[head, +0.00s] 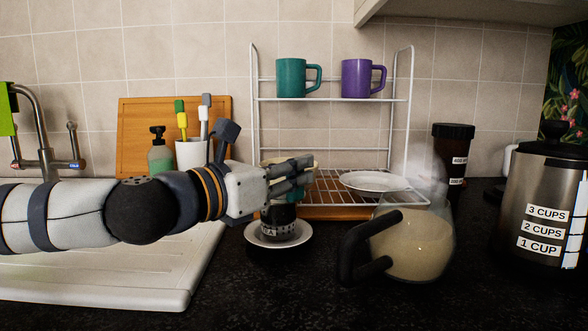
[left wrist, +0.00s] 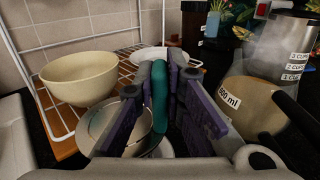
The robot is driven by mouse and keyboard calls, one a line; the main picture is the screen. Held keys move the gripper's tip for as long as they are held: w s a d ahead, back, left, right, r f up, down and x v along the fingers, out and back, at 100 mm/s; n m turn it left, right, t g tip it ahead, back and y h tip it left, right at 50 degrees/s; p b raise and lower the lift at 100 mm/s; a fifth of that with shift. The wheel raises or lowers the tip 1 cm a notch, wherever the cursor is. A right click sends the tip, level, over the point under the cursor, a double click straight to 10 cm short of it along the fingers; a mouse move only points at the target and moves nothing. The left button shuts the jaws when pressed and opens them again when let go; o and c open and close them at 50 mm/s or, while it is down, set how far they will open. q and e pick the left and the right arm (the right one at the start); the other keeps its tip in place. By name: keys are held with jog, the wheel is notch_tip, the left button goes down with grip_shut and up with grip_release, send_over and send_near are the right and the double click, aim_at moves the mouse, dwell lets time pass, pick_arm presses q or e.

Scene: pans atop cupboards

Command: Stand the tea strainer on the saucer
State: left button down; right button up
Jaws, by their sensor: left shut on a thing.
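My left gripper (head: 292,180) reaches in from the left and is above the white saucer (head: 302,236). In the left wrist view its fingers (left wrist: 160,90) are shut on an upright teal piece, which I take to be part of the tea strainer (left wrist: 160,112). In the head view a dark, round body with pale marks (head: 279,228) shows below the fingers, over the saucer, with teal above it. Whether it touches the saucer is hard to tell. The fingers hide its upper part. My right gripper is not in view.
A glass jug (head: 415,240) with a black handle stands close on the right. Behind is a wire rack (head: 325,186) with a white plate (head: 372,181), a teal mug (head: 291,78) and a purple mug (head: 357,78). A cream bowl (left wrist: 78,78) shows in the left wrist view.

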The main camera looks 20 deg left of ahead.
pick_arm(q)
jog(key=shift+f, duration=0.3)
jog(key=c, duration=1.6)
grip_release()
jog(key=v, duration=1.2)
